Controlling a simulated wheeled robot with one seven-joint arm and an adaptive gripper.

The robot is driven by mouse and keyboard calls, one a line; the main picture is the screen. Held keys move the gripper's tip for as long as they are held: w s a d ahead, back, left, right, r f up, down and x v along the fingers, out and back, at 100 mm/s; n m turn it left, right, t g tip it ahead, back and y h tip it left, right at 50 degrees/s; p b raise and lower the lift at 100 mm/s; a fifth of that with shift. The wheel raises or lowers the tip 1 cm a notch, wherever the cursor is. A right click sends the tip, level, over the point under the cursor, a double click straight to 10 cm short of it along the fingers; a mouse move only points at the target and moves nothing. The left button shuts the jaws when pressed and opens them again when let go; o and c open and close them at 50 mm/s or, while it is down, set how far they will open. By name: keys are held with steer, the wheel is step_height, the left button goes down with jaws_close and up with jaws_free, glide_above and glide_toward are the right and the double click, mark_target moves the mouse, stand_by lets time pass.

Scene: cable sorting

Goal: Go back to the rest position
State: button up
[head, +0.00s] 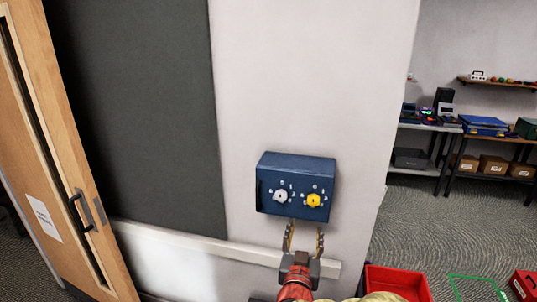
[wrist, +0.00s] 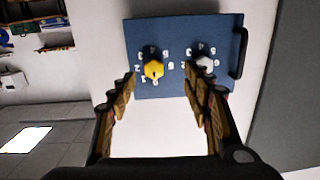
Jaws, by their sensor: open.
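My gripper (head: 304,237) is open and empty, just below a blue wall box in the head view. In the wrist view its two fingers (wrist: 158,98) are spread wide, with bare white wall between them. The blue box (head: 296,168) has a white knob (head: 280,196) on the left and a yellow knob (head: 313,200) on the right, each ringed by numbers. In the wrist view the box (wrist: 180,30) shows with the yellow knob (wrist: 153,69) on the left and the white knob (wrist: 205,64) on the right. The fingertips appear apart from both knobs.
A red bin (head: 398,281) is low at right, close to my arm. A wooden door (head: 60,150) and a dark panel (head: 135,110) are at left. Shelves and tables with boxes (head: 492,165) stand far right, with open carpet (head: 430,225) before them.

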steer(key=a+f+n+g+y, duration=0.1)
steer(key=a+f+g+y, duration=0.15)
steer(key=a+f, duration=0.35)
steer(key=s+a+f+n+g+y, duration=0.2)
steer(key=s+f+g+y, duration=0.1)
steer(key=s, duration=0.4)
steer(key=s+a+f+n+g+y, duration=0.1)
steer(key=s+a+f+g+y, duration=0.1)
steer(key=s+a+f+g, duration=0.3)
steer(key=s+d+r+g+h, duration=0.1)
steer(key=s+d+r, duration=0.3)
steer(key=s+d, duration=0.3)
steer(key=s+d+r+g+h, duration=0.15)
steer(key=s+d+r, duration=0.3)
steer(key=s, duration=0.45)
steer(key=s+d+r+t, duration=0.1)
steer(key=d+r+t, duration=0.1)
steer(key=d+r, duration=0.4)
steer(key=shift+s+m, duration=0.3)
steer(key=shift+s, duration=0.1)
steer(key=shift+d+r, duration=0.1)
